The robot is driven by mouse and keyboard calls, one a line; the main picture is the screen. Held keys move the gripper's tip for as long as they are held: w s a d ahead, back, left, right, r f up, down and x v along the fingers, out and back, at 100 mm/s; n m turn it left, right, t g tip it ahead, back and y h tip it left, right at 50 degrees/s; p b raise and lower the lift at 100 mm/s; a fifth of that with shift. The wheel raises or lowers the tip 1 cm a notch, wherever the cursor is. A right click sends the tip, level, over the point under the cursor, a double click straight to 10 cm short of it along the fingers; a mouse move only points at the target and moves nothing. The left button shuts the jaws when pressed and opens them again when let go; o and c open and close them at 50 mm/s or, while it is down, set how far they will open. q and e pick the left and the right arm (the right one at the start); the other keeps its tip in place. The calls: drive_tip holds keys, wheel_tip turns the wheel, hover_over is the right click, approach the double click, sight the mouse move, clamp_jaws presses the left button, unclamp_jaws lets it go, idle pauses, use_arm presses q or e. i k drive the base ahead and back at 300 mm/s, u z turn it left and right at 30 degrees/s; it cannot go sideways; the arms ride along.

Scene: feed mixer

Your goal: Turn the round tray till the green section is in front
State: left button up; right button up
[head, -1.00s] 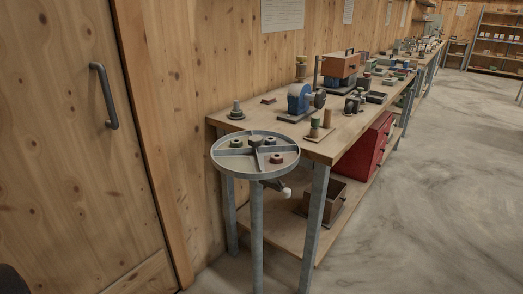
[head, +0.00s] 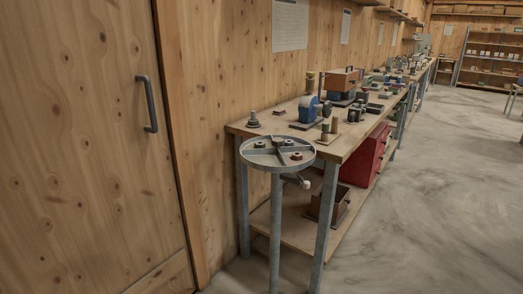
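The round tray (head: 277,165) is a grey metal dish with dividers, set on a post at the near end of the workbench. A dark hub stands in the middle. A small arm with a pale knob (head: 306,184) sticks out below the tray at the right. Neither of my grippers shows in the head view.
A long workbench (head: 345,147) runs along the wooden wall, with a blue machine (head: 308,108), a red-brown box (head: 343,78) and small parts. A red drawer cabinet (head: 362,165) and an open box stand below. A door with a handle (head: 150,104) is at the left. The right floor is clear.

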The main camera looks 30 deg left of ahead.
sight(276, 158)
drive_tip(key=z, duration=0.25)
drive_tip(key=k, duration=0.45)
drive_tip(key=u, duration=1.6)
drive_tip(key=i, duration=0.85)
drive_tip(key=u, duration=0.05)
